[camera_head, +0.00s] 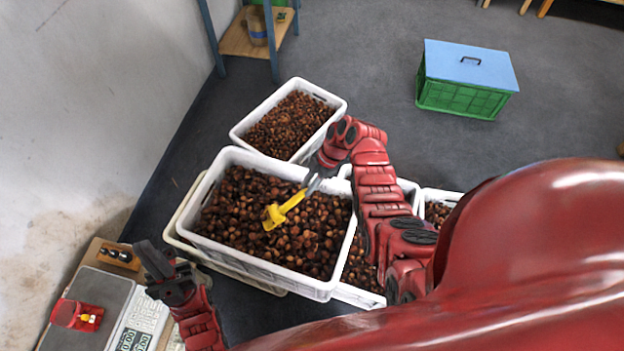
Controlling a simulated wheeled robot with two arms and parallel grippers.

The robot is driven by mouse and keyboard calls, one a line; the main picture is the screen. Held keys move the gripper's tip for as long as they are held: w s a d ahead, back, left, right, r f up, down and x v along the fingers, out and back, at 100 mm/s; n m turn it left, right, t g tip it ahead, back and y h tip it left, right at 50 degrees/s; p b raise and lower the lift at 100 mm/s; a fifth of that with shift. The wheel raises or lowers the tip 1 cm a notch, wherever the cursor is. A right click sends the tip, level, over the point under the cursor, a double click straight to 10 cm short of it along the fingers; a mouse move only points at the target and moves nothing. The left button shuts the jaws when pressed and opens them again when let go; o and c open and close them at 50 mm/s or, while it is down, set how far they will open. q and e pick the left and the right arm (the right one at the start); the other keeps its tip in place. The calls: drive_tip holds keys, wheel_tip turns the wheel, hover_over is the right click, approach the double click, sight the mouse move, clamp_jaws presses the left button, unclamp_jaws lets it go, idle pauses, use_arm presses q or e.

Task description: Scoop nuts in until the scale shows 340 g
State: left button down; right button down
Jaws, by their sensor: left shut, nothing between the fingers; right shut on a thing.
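A large white crate (318,288) full of brown nuts (240,205) stands in the middle. My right gripper (312,184) is shut on a yellow scoop (286,208), whose head rests at or just above the nuts; whether it holds any I cannot tell. My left gripper (155,262) is shut and empty, between the crate and the scale. The scale (103,289) is at the bottom left, with a grey plate and a green display (128,340) whose digits are too small to read surely. A red open container or bag (72,314) with something yellow sits on the plate.
Another white crate of nuts (334,101) stands behind, and more crates (430,192) stand to the right, partly behind my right arm. A small dark object on a wooden block (120,256) lies beside the scale. A green crate with a blue lid (468,75) stands on open floor.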

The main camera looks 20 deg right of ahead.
drive_tip(key=shift+s+a+r+h+p, duration=0.1)
drive_tip(key=shift+a+r+h+p, duration=0.25)
drive_tip(key=shift+a+r+p, duration=0.7)
drive_tip(key=shift+a+r+h+p, duration=0.1)
drive_tip(key=shift+r+h+p, duration=0.3)
drive_tip(key=shift+p, duration=1.2)
drive_tip(key=a+r+h+p, duration=0.3)
drive_tip(key=a+h, duration=0.1)
drive_tip(key=a, duration=0.3)
drive_tip(key=shift+a+r+h, duration=0.35)
drive_tip(key=shift+a+r, duration=0.05)
drive_tip(key=shift+s, duration=0.1)
